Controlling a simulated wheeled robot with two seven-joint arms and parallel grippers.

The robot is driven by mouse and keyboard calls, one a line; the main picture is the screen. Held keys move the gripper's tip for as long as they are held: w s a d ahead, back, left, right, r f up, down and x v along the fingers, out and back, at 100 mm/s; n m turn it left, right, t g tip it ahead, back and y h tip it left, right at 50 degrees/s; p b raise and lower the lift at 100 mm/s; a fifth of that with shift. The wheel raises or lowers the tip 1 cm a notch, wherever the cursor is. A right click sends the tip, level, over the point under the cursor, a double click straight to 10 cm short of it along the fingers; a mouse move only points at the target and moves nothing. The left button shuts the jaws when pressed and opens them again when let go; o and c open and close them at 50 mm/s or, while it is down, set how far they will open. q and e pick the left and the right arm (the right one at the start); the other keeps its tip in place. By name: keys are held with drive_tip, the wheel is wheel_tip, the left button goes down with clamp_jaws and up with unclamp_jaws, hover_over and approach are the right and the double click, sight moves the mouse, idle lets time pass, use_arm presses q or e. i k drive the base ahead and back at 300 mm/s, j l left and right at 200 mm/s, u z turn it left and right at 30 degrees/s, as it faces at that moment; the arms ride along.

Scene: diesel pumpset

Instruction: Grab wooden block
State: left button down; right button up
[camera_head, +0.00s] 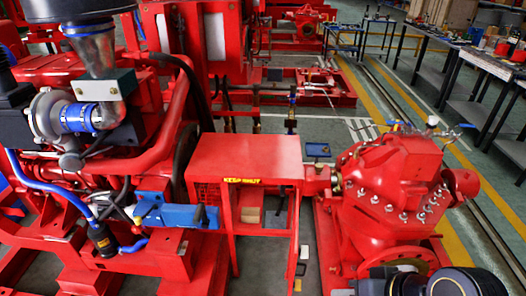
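A tan, box-shaped wooden block (251,213) shows under the red table-like guard (246,150) between the engine and the pump. The guard's top and front posts frame it, and part of it is hidden. I cannot tell whether it rests on the floor or on a low ledge.
The red diesel engine (150,150) fills the left, with a blue bracket (178,216) jutting toward the guard. The red pump (392,190) stands at right. Dark rounded parts (455,283) show at the bottom right. Workbenches (470,60) stand beyond a yellow-lined aisle.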

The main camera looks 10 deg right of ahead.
sight(249, 215)
drive_tip(key=k+l+u, duration=0.1)
drive_tip(key=l, duration=1.2)
